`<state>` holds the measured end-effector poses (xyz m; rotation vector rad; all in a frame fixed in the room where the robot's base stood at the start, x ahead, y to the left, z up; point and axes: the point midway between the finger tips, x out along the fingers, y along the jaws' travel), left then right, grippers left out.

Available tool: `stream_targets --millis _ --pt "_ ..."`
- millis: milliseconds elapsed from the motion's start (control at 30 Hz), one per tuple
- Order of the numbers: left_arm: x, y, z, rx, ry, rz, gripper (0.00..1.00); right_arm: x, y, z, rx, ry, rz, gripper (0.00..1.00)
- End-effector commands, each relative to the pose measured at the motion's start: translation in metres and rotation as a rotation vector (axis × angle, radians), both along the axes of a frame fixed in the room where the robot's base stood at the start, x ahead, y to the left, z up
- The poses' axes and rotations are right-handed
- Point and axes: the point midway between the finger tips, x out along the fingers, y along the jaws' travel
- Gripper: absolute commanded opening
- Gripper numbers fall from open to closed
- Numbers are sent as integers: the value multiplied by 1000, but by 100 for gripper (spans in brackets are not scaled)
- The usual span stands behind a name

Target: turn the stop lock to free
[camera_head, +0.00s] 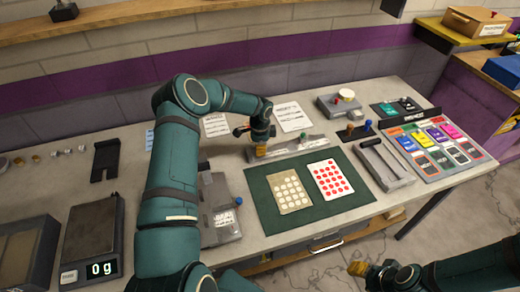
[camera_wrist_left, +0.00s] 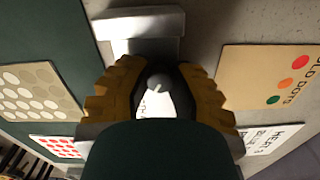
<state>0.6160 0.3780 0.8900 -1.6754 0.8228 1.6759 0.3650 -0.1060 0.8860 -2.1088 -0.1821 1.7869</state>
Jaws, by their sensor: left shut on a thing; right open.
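A long grey slot track (camera_head: 300,147) lies on the table behind a dark green mat. My left gripper (camera_head: 260,151) points down at the track's left end. In the left wrist view, my left gripper's yellow fingers (camera_wrist_left: 158,98) are shut on a small grey knob (camera_wrist_left: 156,82), which seems to be the stop lock. The fingers and the dark gripper body hide most of it, so I cannot read its setting. The track's grey end (camera_wrist_left: 140,25) shows beyond the fingers. My right gripper (camera_head: 358,268) is open and empty, low and in front of the table.
The green mat (camera_head: 258,188) holds a card with pale dots (camera_head: 289,191) and one with red dots (camera_head: 330,179). A grey device (camera_head: 222,222) stands left of the mat, and a scale (camera_head: 92,240) farther left. Printed sheets (camera_head: 292,117) lie behind the track.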

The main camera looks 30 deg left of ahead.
Motion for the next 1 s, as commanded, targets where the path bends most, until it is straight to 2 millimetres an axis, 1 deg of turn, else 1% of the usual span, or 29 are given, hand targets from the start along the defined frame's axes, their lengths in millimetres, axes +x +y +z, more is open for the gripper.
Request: stream_targets --millis 33,167,500,733,1000 --pt "2 -1 -1 1 -4 26 0 0 0 -6 -1 0 0 47" --pt "2 -1 -2 2 -5 125 0 0 1 -17 -3 1 0 47" --pt "2 -2 -2 0 -5 443 0 1 2 -46 -9 2 -2 47" --pt "2 -2 -1 -2 -5 655 0 1 3 -61 -11 2 -1 47" --pt "2 -1 0 -2 -5 855 0 -3 3 -70 -9 11 5 47"
